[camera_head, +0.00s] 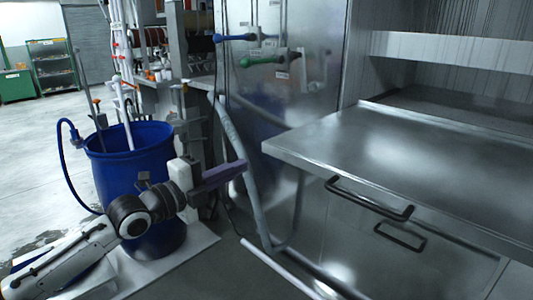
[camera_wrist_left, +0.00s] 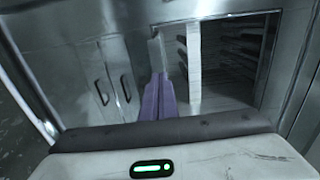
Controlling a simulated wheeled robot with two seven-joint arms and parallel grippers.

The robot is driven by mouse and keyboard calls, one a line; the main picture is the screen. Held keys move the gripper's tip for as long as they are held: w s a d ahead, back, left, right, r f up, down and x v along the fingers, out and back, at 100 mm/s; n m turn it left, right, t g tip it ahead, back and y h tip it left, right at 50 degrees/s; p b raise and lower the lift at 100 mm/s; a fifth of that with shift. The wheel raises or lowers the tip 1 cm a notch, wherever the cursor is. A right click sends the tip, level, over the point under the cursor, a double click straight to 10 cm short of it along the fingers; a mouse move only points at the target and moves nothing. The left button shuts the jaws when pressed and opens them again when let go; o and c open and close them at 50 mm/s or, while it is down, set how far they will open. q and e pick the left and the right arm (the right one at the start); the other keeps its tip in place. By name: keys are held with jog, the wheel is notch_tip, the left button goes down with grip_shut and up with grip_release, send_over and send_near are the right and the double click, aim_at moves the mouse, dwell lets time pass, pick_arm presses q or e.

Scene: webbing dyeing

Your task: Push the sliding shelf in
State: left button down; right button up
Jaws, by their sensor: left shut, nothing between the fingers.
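The sliding shelf (camera_head: 400,150) is a flat steel sheet sticking out of the metal cabinet at the right of the head view. A dark bar handle (camera_head: 368,198) is on its front edge. My left gripper (camera_head: 238,172), with purple fingers, is shut and empty. It is left of the shelf's near left corner, apart from it, in front of the steel cabinet wall. In the left wrist view the purple fingers (camera_wrist_left: 158,98) are together, pointing towards a steel front with dark handles (camera_wrist_left: 102,92). My right gripper is in neither view.
A blue barrel (camera_head: 130,150) with rods and a hose stands behind my left arm. A grey pipe (camera_head: 242,165) runs down beside the gripper. Below the shelf is a drawer front with another handle (camera_head: 400,236). Green shelving (camera_head: 52,68) stands far back left.

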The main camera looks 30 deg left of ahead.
pick_arm(q)
jog(key=p, duration=0.2)
send_near(276, 150)
jog(key=x, duration=0.5)
jog(key=shift+r, duration=0.1)
jog(key=shift+w+d, duration=0.25)
jog(key=shift+w, duration=0.45)
jog(key=shift+w, duration=0.1)
